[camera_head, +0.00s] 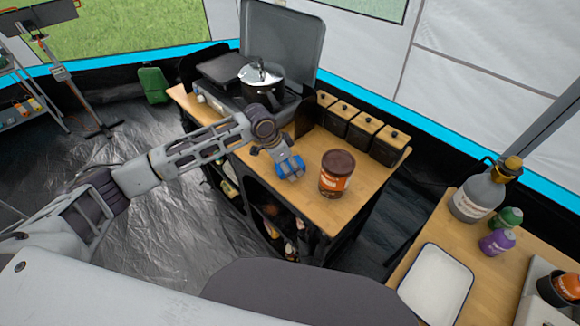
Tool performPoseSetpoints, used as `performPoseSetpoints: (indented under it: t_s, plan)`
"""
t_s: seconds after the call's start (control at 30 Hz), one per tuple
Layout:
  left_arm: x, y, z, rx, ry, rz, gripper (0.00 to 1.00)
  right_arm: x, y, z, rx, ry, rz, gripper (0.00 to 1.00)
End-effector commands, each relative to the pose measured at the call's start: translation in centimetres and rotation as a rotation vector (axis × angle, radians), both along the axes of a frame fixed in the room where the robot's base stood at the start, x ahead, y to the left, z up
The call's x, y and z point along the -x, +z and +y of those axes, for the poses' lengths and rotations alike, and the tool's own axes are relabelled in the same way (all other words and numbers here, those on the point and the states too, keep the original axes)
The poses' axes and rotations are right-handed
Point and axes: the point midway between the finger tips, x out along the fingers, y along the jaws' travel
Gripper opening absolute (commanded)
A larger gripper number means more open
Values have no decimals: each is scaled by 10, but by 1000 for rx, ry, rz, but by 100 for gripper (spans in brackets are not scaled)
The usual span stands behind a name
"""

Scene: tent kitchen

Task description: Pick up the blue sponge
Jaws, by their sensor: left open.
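The blue sponge (290,171) lies on the wooden counter, to the left of a brown jar. My left arm comes in from the left, and its gripper (287,161) is right at the sponge, above it in the picture. The gripper is open. Its fingers and wrist cover part of the sponge, and I cannot tell whether they touch it. My right gripper is not in view.
The brown jar with an orange label (336,174) stands close to the right of the sponge. Behind are a stove with a pot (262,84) and several black canisters with wooden lids (358,128). A second table at right holds a white tray (436,285) and bottles.

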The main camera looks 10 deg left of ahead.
Motion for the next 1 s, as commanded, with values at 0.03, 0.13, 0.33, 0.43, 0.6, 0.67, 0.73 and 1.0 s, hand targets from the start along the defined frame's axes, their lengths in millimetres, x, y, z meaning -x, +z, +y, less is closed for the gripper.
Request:
performPoseSetpoints:
  t_s: [0.03,0.13,0.33,0.43,0.6,0.67,0.73,1.0]
  plan:
    - [0,0,0,0,0,0,80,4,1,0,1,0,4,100]
    - [0,-1,0,0,0,0,80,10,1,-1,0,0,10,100]
    - [0,-1,0,0,0,0,80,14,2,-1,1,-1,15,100]
    - [0,-2,0,0,0,0,80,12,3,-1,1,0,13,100]
    - [0,-2,0,0,0,0,80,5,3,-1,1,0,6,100]
    - [0,-2,0,0,0,0,79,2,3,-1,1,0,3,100]
    - [0,-2,0,0,0,0,70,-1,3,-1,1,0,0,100]
    - [0,-1,0,0,0,0,45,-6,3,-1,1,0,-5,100]
